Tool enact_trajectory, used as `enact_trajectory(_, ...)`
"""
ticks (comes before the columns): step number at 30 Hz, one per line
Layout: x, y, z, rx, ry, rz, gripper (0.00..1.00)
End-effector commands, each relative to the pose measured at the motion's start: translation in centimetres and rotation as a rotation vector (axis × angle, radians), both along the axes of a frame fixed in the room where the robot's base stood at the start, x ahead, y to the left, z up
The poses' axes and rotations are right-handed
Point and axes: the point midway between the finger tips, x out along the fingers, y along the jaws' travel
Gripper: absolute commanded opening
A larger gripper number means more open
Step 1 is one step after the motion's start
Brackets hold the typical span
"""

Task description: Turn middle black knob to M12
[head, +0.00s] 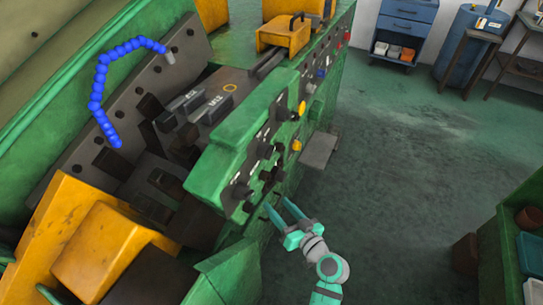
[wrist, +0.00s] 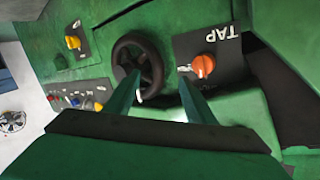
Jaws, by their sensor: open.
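The green machine's front panel (head: 225,165) carries several black knobs in the head view, one of them (head: 264,150) near the panel's middle. I cannot tell for sure which is the middle black knob, and no M12 mark is readable on the knobs. My gripper (head: 277,204) is open and empty, close to the panel's lower front. In the wrist view my gripper (wrist: 159,78) points its two spread fingers at the green face. A black handwheel (wrist: 138,62) is behind the left finger, and an orange knob (wrist: 203,66) on a dark TAP plate is beyond the right finger.
A yellow knob (wrist: 73,42) and a plate of small coloured buttons (wrist: 78,100) lie to the left in the wrist view. A grey box (head: 319,150) juts from the machine's front. Open green floor (head: 410,150) lies to the right, with a blue cabinet (head: 405,25) behind.

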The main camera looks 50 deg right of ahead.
Motion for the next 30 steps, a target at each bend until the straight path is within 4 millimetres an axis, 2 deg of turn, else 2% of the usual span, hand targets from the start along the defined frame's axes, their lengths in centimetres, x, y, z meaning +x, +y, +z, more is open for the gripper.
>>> enact_trajectory(1,-0.2,-1.6,3.6,-0.032,-0.045,0.030,0.50)
enact_trajectory(6,-2.3,-3.3,13.9,-0.161,-0.145,0.196,0.50)
enact_trajectory(9,-4.4,-3.2,18.6,-0.255,-0.165,0.292,0.50)
enact_trajectory(12,-6.5,-2.7,21.6,-0.337,-0.162,0.375,0.50)
enact_trajectory(15,-7.9,-2.1,23.5,-0.397,-0.153,0.436,0.50)
enact_trajectory(20,-8.8,-1.5,24.5,-0.439,-0.141,0.482,0.50)
enact_trajectory(23,-8.2,-1.2,24.6,-0.442,-0.141,0.488,0.50)
enact_trajectory(30,-4.5,-0.4,24.6,-0.440,-0.141,0.488,0.50)
